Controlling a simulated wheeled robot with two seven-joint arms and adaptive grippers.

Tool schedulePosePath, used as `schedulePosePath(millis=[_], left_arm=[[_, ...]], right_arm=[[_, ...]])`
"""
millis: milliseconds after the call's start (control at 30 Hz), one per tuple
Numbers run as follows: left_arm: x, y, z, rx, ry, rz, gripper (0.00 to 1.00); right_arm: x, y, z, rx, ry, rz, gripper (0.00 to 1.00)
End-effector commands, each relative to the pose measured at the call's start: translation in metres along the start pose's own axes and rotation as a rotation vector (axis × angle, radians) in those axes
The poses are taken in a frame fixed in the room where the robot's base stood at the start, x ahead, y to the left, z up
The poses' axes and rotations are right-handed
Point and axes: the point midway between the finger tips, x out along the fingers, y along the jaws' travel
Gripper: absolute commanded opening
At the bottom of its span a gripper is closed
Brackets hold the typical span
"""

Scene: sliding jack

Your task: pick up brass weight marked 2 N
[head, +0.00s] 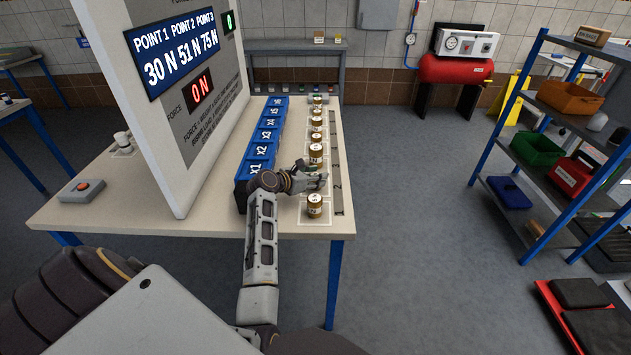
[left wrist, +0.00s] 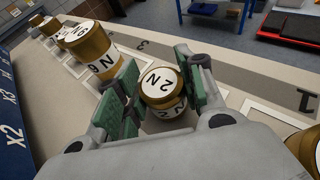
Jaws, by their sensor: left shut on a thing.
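The brass weight marked 2 N (left wrist: 163,88) is a short brass cylinder with a white label on its top and side. In the left wrist view it sits between the green pads of my left gripper (left wrist: 157,92), which is shut on it. In the head view my left gripper (head: 316,180) is over the row of weights on the table, and the 2 N weight is mostly hidden by the fingers. I cannot tell whether it is clear of the table. My right gripper is not in view.
A brass weight (head: 315,205) stands nearer the table's front edge. Another, marked 6 N or 9 N (left wrist: 92,50), stands close to the fingers, with several behind it. Blue bins (head: 262,140) line the left side. A tall display panel (head: 180,120) stands further left.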

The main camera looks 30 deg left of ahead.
Motion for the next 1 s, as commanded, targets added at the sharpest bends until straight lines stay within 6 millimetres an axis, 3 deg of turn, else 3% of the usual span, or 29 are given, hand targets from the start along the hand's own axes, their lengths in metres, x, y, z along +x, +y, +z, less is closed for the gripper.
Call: schedulePosePath(millis=[333, 800, 1000], left_arm=[[-0.005, 0.0, 0.014, 0.002, -0.004, 0.0, 0.09], [-0.03, 0.0, 0.074, 0.002, -0.004, 0.001, 0.09], [-0.037, 0.0, 0.09, 0.001, -0.002, 0.0, 0.09]], right_arm=[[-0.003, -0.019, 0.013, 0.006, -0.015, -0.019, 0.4], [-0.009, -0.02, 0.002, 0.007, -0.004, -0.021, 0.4], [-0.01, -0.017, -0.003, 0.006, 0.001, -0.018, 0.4]])
